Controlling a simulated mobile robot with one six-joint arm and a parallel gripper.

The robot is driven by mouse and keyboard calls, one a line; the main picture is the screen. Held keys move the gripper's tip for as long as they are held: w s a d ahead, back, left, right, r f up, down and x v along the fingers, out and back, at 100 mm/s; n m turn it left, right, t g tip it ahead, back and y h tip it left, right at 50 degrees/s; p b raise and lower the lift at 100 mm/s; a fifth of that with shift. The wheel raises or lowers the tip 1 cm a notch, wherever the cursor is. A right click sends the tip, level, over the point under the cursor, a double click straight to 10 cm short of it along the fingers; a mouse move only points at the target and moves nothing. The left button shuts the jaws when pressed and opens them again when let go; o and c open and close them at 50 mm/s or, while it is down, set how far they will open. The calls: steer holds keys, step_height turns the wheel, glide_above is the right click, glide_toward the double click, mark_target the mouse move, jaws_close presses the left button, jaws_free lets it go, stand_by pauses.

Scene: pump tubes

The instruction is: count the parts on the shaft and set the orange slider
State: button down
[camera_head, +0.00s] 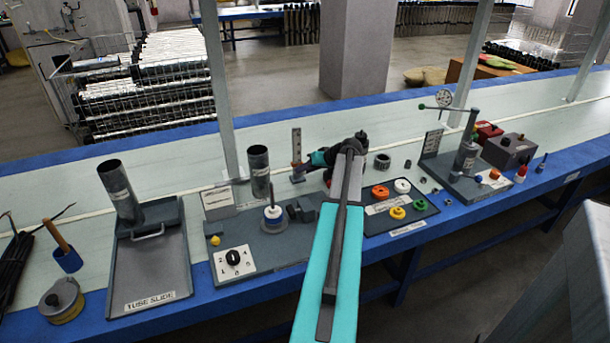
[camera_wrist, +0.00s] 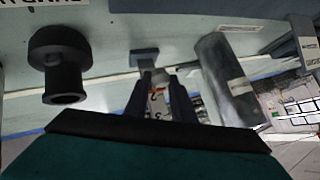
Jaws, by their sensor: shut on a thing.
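A small upright gauge (camera_head: 297,142) with a scale stands on a blue base (camera_head: 298,178) near the middle of the bench. My gripper (camera_head: 303,168) is at its lower part, just above the base. In the wrist view my gripper (camera_wrist: 160,98) is shut on a small part at the scale, likely the orange slider; the fingers hide most of it. The base (camera_wrist: 145,57) shows beyond the fingertips. A thin shaft (camera_head: 270,192) carries stacked white and blue parts (camera_head: 273,215); they are too small to count surely. A black dial knob (camera_head: 233,257) sits on a numbered white plate (camera_head: 247,265).
A grey tube (camera_head: 258,172) stands left of the gauge; it is close by in the wrist view (camera_wrist: 224,80). A tube slide tray (camera_head: 150,270) lies at left. A tray of coloured rings (camera_head: 420,217) and a lever press (camera_head: 467,155) stand at right.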

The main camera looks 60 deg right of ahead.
steer(key=shift+r, duration=0.35)
steer(key=c, duration=1.5)
jaws_free()
steer(key=v, duration=1.4)
steer(key=shift+w, duration=0.1)
